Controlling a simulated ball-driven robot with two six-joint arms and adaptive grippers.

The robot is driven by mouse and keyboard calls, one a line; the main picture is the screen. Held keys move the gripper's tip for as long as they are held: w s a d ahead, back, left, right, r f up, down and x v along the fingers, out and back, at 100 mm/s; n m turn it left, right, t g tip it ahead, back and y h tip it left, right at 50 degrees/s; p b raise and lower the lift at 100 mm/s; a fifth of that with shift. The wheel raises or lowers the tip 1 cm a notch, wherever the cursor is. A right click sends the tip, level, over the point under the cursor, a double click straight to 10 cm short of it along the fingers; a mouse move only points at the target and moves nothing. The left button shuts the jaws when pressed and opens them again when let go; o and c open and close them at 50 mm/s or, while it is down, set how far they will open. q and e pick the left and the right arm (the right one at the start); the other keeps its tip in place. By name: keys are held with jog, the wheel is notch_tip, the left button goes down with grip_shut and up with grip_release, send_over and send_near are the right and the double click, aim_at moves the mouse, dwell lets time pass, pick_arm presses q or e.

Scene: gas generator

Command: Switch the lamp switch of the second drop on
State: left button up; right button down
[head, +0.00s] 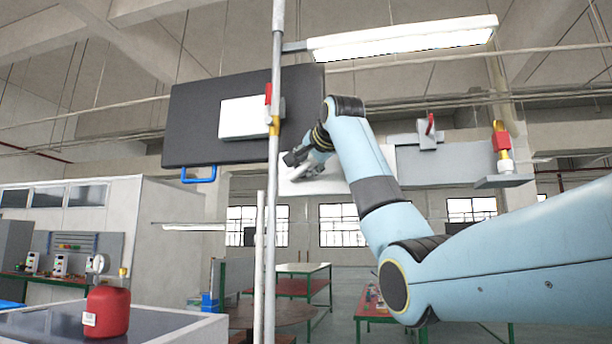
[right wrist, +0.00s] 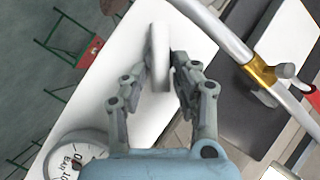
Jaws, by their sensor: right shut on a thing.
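My right gripper (head: 296,158) is in front of a white panel (head: 310,184), right of the vertical pipe. In the right wrist view my right gripper (right wrist: 159,75) is closed on a pale, flat, upright piece (right wrist: 160,45) between its fingers. I cannot tell whether this piece is the lamp switch. A lit long lamp (head: 400,40) hangs at the top of the head view, and another long lamp (head: 194,227) is lower at the left. No switch is clearly readable. My left gripper is not in view.
A grey pipe (head: 273,190) with a red lever (head: 268,94) stands close left of my arm, before a dark panel (head: 200,100). A pressure gauge (right wrist: 72,160) is near the right gripper. A red canister (head: 107,311) stands on a bench at lower left.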

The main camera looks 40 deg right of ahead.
jog(key=f+m+t+b, duration=0.1)
jog(key=b, duration=0.2)
jog(key=shift+s+m, duration=0.1)
jog(key=shift+m, duration=0.3)
jog(key=shift+d+m+t+b, duration=0.1)
jog(key=shift+m+t+b, duration=0.35)
jog(key=shift+b, duration=0.3)
jog(key=shift+r, duration=0.1)
jog(key=c, duration=1.2)
grip_release()
jog(key=shift+s, duration=0.15)
jog(key=v, duration=1.1)
jog(key=shift+s+a, duration=0.2)
jog(key=shift+s, duration=0.15)
